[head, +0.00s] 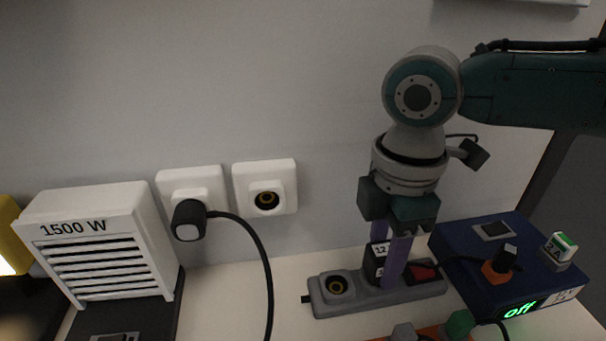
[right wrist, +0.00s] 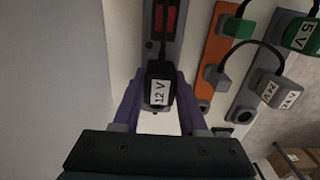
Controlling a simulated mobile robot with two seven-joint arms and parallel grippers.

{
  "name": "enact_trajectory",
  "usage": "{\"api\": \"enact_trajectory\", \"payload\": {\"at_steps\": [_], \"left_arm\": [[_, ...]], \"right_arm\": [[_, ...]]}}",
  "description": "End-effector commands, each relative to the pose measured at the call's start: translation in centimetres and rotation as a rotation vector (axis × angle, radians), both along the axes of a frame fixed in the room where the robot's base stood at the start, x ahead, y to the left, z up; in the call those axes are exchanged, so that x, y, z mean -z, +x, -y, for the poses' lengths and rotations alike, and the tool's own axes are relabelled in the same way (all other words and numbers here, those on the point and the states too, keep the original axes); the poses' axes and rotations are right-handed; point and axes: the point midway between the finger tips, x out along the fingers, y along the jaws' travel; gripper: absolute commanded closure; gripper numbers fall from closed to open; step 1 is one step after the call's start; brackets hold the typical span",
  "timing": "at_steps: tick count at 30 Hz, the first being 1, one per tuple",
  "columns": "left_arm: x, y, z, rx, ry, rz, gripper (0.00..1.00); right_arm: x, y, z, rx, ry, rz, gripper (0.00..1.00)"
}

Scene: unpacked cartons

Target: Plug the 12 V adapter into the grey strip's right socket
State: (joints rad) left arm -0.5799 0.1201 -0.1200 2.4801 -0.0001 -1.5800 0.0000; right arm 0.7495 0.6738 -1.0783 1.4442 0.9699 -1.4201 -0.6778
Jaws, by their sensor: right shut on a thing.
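The grey strip (head: 360,303) lies on the white table, with an empty left socket (head: 337,285) and a red switch (head: 422,272) at its right end. The black 12 V adapter (head: 373,266) stands upright over the strip between them, hiding the right socket. My right gripper (head: 386,265) points down, its purple fingers shut on the adapter. In the right wrist view the adapter (right wrist: 160,92) sits between the fingers, in line with the strip (right wrist: 176,40). I cannot tell whether it is fully seated. My left gripper is not in view.
A blue box (head: 500,265) with a lit "off" sign stands right of the strip. An orange strip (right wrist: 215,60) lies close alongside the grey one. A 1500 W heater (head: 100,240) stands left. Two wall sockets (head: 265,188) are behind, one with a black plug (head: 188,218).

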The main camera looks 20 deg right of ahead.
Motion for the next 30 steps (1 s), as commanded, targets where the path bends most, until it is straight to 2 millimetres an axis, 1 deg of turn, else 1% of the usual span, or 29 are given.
{"api": "enact_trajectory", "payload": {"at_steps": [2, 28, 29, 30], "left_arm": [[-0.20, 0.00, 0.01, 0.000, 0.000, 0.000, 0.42], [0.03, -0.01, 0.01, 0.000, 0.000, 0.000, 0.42], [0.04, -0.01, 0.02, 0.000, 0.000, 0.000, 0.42], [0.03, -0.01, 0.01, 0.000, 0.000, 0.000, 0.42]], "right_arm": [[-0.08, -0.01, -0.02, 0.000, 0.001, 0.000, 1.00], [0.50, 0.02, 0.00, 0.000, 0.001, 0.001, 1.00], [0.50, 0.02, -0.01, 0.000, 0.001, 0.001, 0.56], [0.50, 0.02, 0.00, 0.000, 0.001, 0.001, 0.51]]}}
